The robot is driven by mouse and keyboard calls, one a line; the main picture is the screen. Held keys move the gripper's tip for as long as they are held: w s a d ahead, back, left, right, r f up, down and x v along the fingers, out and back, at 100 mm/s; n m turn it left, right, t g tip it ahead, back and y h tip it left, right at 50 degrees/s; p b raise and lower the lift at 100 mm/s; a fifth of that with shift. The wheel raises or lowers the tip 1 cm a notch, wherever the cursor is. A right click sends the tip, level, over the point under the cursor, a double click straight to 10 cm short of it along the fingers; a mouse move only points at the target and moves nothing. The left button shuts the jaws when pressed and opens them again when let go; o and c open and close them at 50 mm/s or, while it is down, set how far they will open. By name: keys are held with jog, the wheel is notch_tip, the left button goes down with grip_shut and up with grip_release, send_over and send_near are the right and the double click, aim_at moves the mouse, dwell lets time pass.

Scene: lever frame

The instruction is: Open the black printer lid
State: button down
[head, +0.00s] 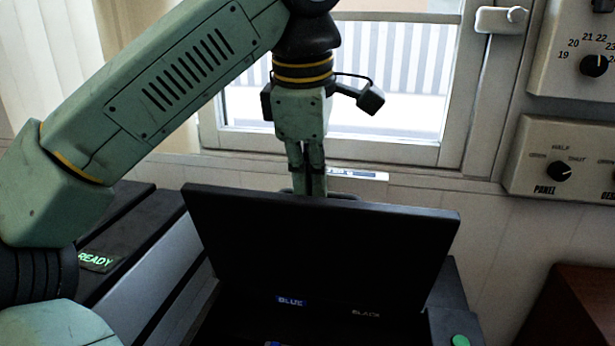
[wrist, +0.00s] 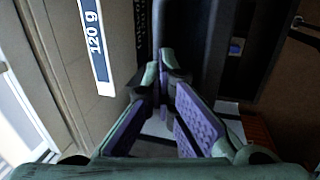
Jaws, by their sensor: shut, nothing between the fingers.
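The black printer lid (head: 325,245) stands raised in the head view, tilted up steeply, its broad face towards the camera. The printer's dark body (head: 452,295) shows below and to the right of it. My gripper (head: 308,184) points down behind the lid's top edge, by the window wall. Its fingers are together with nothing between them; the lid hides their tips. In the wrist view my gripper's purple-padded fingers (wrist: 167,66) reach towards a narrow dark gap. Whether they touch the lid cannot be told.
A window (head: 340,75) and sill are behind my gripper. Knob panels (head: 562,158) are on the right wall. A dark unit with a READY display (head: 98,260) stands left. A green button (head: 460,340) is at the front right.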

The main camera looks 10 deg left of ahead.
jog(key=c, duration=2.3)
grip_release()
jog(key=shift+s+f+g, duration=0.1)
jog(key=shift+f+g, duration=0.2)
jog(key=shift+f, duration=0.7)
jog(key=o, duration=0.4)
jog(key=shift+f, duration=0.1)
jog(key=shift+o, duration=1.1)
jog(key=shift+w+d+f, duration=0.1)
jog(key=shift+w+f, duration=0.1)
jog(key=shift+w, duration=0.5)
jog(key=shift+s+r, duration=0.3)
jog(key=shift+r, duration=0.05)
jog(key=shift+w, duration=0.1)
